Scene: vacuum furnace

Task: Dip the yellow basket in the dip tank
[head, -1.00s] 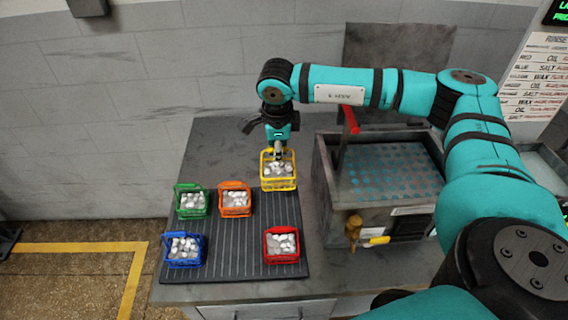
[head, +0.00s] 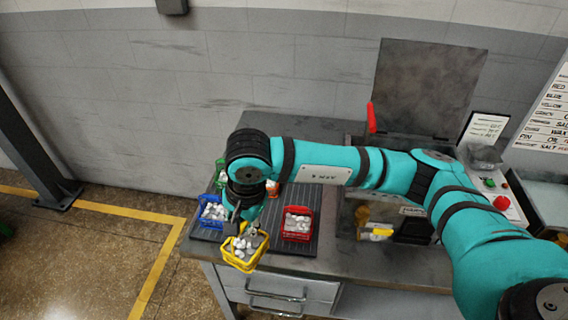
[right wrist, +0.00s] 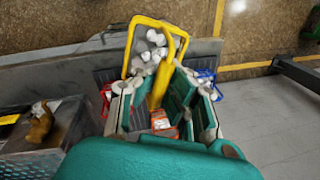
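The yellow basket (head: 240,262), filled with pale pieces, hangs from my right gripper (head: 250,226) at the front edge of the bench, seemingly over it. In the right wrist view the basket (right wrist: 131,50) hangs by its handle between the fingers of the gripper (right wrist: 160,105), which is shut on it. The basket is tilted in the head view. The dip tank (head: 345,222) stands right of the basket, its opening mostly hidden behind my right arm. My left gripper is not in view.
The red basket (head: 298,237) and blue basket (head: 199,222) stand on the ribbed mat (head: 285,250). The green basket (head: 219,174) and orange basket (head: 272,188) are mostly hidden by my arm. A red lever (head: 371,117) rises at the tank. Floor left of the bench is clear.

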